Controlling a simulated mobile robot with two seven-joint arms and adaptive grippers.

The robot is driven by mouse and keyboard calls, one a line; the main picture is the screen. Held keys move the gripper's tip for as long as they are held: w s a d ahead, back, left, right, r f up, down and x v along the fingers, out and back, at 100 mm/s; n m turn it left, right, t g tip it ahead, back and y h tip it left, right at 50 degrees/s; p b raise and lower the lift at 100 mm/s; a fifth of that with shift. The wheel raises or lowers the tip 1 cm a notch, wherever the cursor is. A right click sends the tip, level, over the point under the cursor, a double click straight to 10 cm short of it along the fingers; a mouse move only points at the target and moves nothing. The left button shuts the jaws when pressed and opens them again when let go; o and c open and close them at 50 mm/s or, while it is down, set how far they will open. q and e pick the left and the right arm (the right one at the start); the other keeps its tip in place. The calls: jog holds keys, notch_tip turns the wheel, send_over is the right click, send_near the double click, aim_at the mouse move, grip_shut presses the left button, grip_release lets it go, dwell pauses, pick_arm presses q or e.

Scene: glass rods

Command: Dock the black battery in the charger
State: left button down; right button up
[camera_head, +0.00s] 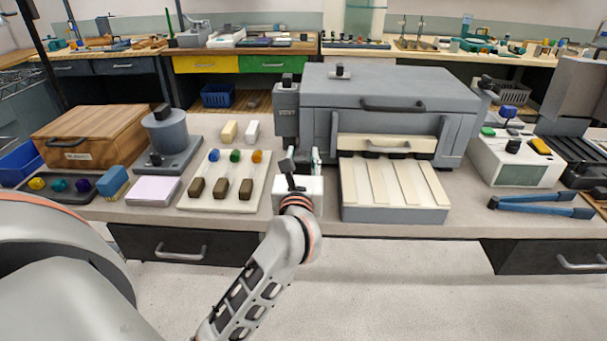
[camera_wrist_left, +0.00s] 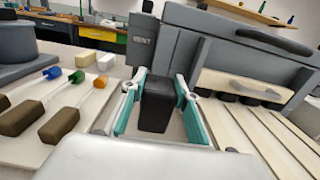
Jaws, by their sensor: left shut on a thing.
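My left gripper (camera_head: 317,161) is over the bench in front of the grey kiln-like box. In the left wrist view, its teal fingers (camera_wrist_left: 160,85) are shut on a black block (camera_wrist_left: 155,108), which looks like the black battery. The block is mostly hidden in the head view. A white device (camera_head: 510,170) with a greenish window stands at the right, with green, blue, black and yellow pieces on top. It may be the charger, but I cannot tell for sure. My right gripper is not in view.
The large grey box (camera_head: 390,90) stands right behind my gripper, with a slatted tray (camera_head: 395,215) in front. A pale board (camera_head: 250,195) with several brown-handled tools lies at left. Blue tongs (camera_head: 540,205) lie at the front right. A wooden box (camera_head: 95,135) stands far left.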

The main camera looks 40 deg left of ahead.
aim_at(302, 173)
pick_arm(q)
notch_tip(302, 173, down, 4)
jog(key=shift+f+b, duration=0.15)
jog(key=shift+b, duration=0.3)
jog(key=shift+f, duration=0.15)
jog(key=c, duration=1.8)
grip_release()
jog(key=shift+f, duration=0.1)
jog(key=shift+o, duration=1.4)
